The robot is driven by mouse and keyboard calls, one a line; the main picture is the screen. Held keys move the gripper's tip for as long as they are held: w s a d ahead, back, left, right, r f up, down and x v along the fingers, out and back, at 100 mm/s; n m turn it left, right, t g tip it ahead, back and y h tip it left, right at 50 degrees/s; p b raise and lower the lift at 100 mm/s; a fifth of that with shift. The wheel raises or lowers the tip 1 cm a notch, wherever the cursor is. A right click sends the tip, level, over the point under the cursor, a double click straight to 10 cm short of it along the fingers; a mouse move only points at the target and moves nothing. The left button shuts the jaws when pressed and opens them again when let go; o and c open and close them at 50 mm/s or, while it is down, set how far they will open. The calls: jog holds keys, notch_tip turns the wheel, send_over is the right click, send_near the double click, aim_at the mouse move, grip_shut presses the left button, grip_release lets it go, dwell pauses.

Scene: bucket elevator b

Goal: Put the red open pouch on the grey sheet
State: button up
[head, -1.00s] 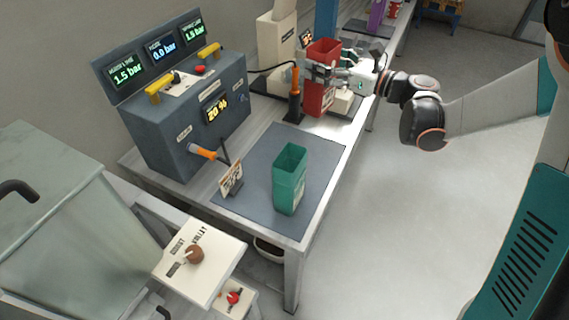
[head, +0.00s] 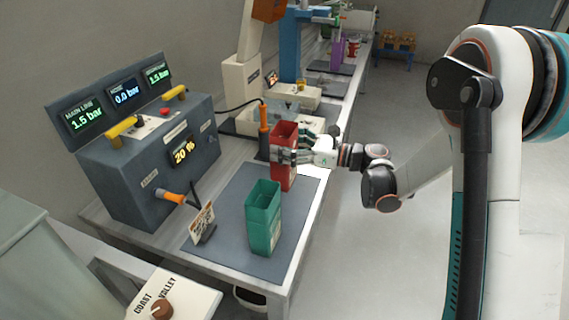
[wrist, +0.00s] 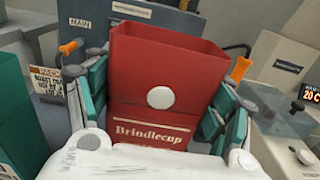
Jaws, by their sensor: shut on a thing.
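The red open pouch (head: 284,170) stands upright with its mouth up, near the far edge of the grey sheet (head: 228,222). My gripper (head: 283,156) is shut on it from the right, with fingers on both sides. In the wrist view the pouch (wrist: 165,85) fills the middle, showing a white round mark and the label "Brindlecup". The fingers (wrist: 160,105) flank it. I cannot tell whether the pouch's base touches the sheet or the bench. A green open pouch (head: 264,215) stands on the near part of the sheet.
A blue-grey control box (head: 150,165) with pressure displays stands left of the sheet. A small sign (head: 203,222) stands at the sheet's left edge. An orange-handled tool (head: 263,125) stands just left of the red pouch. The middle of the sheet shows bare room.

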jog(key=shift+f+b, duration=0.85)
jog(key=shift+f, duration=1.65)
jog(key=o, duration=0.8)
